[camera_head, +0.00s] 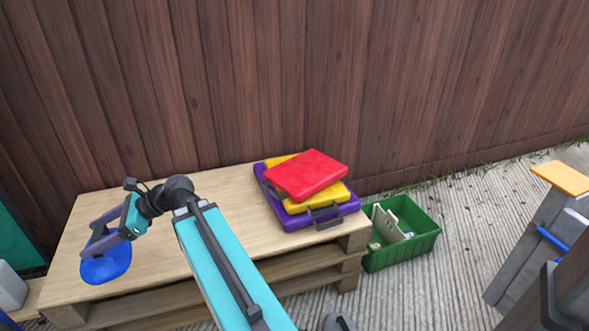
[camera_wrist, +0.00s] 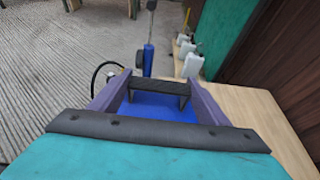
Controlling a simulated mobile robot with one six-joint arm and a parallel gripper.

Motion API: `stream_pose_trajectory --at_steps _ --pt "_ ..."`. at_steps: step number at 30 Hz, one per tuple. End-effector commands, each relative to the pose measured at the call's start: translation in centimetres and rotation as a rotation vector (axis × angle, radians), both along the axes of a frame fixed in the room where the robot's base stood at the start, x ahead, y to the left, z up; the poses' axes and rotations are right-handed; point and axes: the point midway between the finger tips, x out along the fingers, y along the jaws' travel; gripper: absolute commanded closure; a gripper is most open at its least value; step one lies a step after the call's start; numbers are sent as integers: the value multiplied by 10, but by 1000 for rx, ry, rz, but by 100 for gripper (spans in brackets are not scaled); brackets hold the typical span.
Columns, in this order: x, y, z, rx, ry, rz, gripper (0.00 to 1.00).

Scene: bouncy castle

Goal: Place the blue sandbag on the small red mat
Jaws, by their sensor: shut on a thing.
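The blue sandbag (camera_head: 106,265) is at the left end of the wooden pallet table in the head view. My gripper (camera_head: 97,244) is shut on it from above. In the wrist view the blue sandbag (camera_wrist: 152,106) shows between the two purple fingers of my gripper (camera_wrist: 155,95), with a dark handle-like bar across it. I cannot tell whether the bag touches the table top. The small red mat (camera_head: 306,175) lies on top of a stack, over a yellow mat (camera_head: 325,198) and a purple mat (camera_head: 290,218), at the right end of the table.
The pallet table (camera_head: 225,236) is bare between the sandbag and the stack. A green crate (camera_head: 402,253) with pale items stands on the ground right of it. A wooden fence (camera_head: 300,80) rises behind. White canisters (camera_wrist: 192,62) stand beyond my gripper in the wrist view.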

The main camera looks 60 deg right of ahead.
Motion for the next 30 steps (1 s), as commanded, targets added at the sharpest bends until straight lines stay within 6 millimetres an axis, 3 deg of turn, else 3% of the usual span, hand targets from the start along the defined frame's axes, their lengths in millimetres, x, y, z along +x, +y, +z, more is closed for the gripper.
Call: stream_pose_trajectory --at_steps 1,15,30 --pt "2 -7 8 3 -2 -17 93" --pt "14 -99 32 4 -1 -240 93" --pt "5 -209 50 2 -1 -508 93"
